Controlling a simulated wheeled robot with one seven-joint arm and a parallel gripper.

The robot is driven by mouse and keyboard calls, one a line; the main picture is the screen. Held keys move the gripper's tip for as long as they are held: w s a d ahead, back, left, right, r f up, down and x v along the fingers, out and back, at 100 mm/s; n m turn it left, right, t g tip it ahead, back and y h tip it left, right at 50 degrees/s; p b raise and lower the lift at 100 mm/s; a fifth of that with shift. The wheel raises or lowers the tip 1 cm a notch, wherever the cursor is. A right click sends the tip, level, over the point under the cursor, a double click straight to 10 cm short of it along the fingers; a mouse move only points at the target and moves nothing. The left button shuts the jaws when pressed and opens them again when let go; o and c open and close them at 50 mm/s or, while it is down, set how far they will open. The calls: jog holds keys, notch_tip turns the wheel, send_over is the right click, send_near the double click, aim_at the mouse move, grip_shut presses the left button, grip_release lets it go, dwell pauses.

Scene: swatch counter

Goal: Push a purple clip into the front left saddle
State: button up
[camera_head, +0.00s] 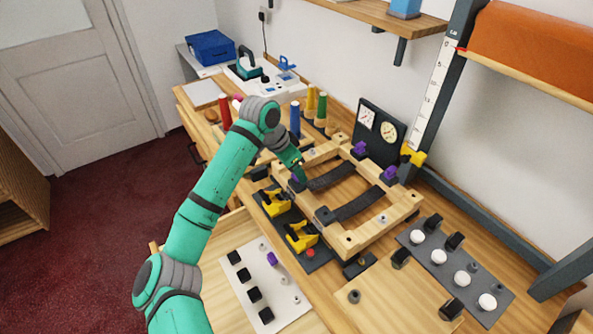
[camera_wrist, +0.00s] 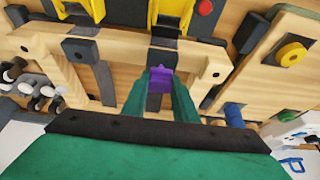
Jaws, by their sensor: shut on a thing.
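My gripper (camera_head: 297,176) is shut on a purple clip (camera_wrist: 160,78), which shows between the fingertips in the wrist view. Two other purple clips stand at the back of the frame, one at the left (camera_head: 360,149) and one at the right (camera_head: 389,174). Another purple clip (camera_head: 271,258) is on the white plate.
The wooden frame (camera_head: 398,211) carries two dark strips (camera_head: 360,203). Yellow toggle clamps (camera_head: 301,237) stand in front of it. A dark plate with white knobs (camera_head: 461,279) lies at the right. Coloured upright pegs (camera_head: 295,119) stand behind my arm. A gauge panel (camera_head: 378,132) stands behind the frame.

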jog(key=shift+f, duration=0.7)
dwell(1.3)
jog(key=o, duration=1.1)
jog(key=shift+f, duration=0.1)
jog(key=shift+s+d+f, duration=0.1)
jog(key=shift+s+f, duration=0.05)
jog(key=shift+o, duration=0.5)
jog(key=shift+r, duration=0.6)
jog(key=shift+w+r, duration=0.2)
jog(key=shift+r, duration=2.2)
jog(key=shift+s+r, duration=0.1)
jog(key=shift+r, duration=0.15)
